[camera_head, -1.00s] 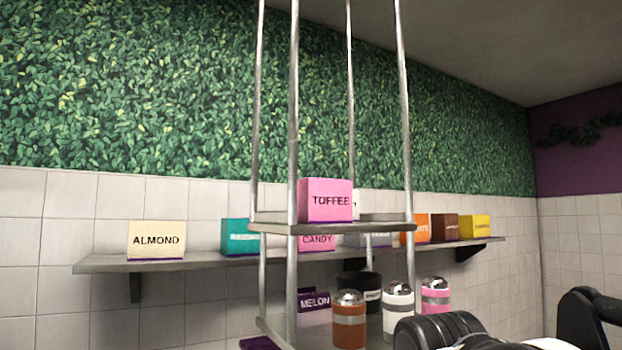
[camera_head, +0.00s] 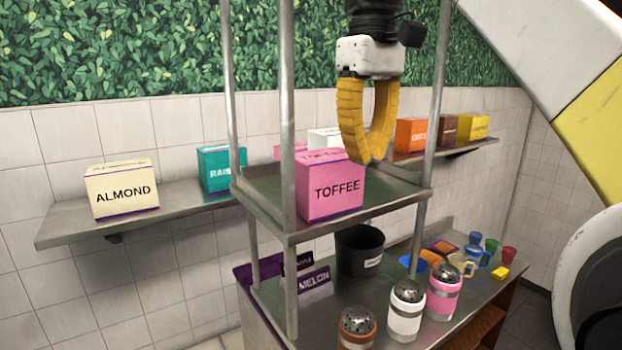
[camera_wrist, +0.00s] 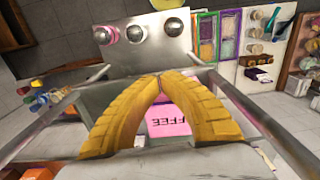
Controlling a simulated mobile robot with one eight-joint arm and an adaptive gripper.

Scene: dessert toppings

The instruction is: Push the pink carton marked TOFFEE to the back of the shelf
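The pink TOFFEE carton (camera_head: 330,187) stands upright on the upper metal shelf (camera_head: 268,213), near its front left post. In the wrist view the fingertips of my gripper (camera_wrist: 160,76) also meet, and the carton's lettered pink face (camera_wrist: 168,122) shows between the fingers. I cannot tell whether the fingers touch the carton. The carton's back is hidden.
Metal posts (camera_head: 287,100) stand at the shelf's corners. A white carton (camera_head: 324,138) and other cartons show behind on the wall shelf (camera_head: 70,222), with the ALMOND carton (camera_head: 122,192) at left. Below are shakers (camera_head: 405,308) and a black bin (camera_head: 359,250). The upper shelf's right part looks bare.

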